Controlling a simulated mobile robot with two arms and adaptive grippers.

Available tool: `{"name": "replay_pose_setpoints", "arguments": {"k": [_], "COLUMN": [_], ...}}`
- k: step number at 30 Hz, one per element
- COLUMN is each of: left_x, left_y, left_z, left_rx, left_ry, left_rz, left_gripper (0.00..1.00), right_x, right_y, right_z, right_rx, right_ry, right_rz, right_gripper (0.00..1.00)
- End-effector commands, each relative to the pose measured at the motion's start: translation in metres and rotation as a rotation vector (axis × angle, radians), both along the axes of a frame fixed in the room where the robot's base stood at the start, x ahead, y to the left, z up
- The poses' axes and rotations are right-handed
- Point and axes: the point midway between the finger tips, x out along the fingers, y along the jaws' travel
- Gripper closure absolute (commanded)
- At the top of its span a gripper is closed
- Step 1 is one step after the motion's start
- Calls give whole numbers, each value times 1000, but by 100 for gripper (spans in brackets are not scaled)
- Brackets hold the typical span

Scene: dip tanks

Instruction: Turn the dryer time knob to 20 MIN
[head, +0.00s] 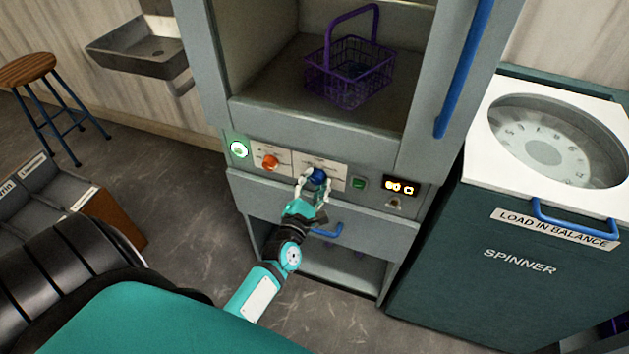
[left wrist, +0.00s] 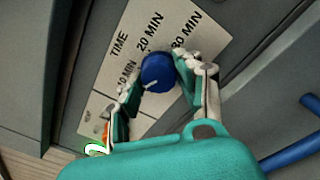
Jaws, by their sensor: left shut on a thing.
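The dryer time knob (head: 318,176) is a round blue knob on the dryer's front panel, under the open chamber. In the left wrist view the blue knob (left wrist: 158,70) sits on a pale label plate (left wrist: 100,62) reading TIME, 10 MIN, 20 MIN and 30 MIN. A short white mark shows on the knob's lower left part; I cannot tell surely which time it selects. My left gripper (head: 314,184) is shut on the knob, with one finger on each side, also in the left wrist view (left wrist: 157,77). My right gripper is not in view.
An orange knob (head: 270,162), a lit green-white button (head: 239,149), a green button (head: 358,183) and a lit display (head: 401,187) share the panel. A blue drawer handle (head: 327,230) is below. A purple basket (head: 350,84) stands in the chamber. The spinner (head: 519,262) is at right.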

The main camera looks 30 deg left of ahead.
Motion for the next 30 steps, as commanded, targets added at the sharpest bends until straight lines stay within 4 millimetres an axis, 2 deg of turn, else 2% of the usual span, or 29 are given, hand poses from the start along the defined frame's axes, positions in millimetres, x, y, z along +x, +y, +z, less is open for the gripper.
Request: {"name": "replay_pose_setpoints", "arguments": {"k": [30], "left_x": [0], "left_y": [1], "left_z": [3], "left_rx": [940], "left_ry": [227], "left_rz": [-1], "left_gripper": [96], "right_x": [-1], "right_y": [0], "right_z": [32], "right_rx": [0], "right_ry": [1], "right_rz": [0], "right_gripper": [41]}}
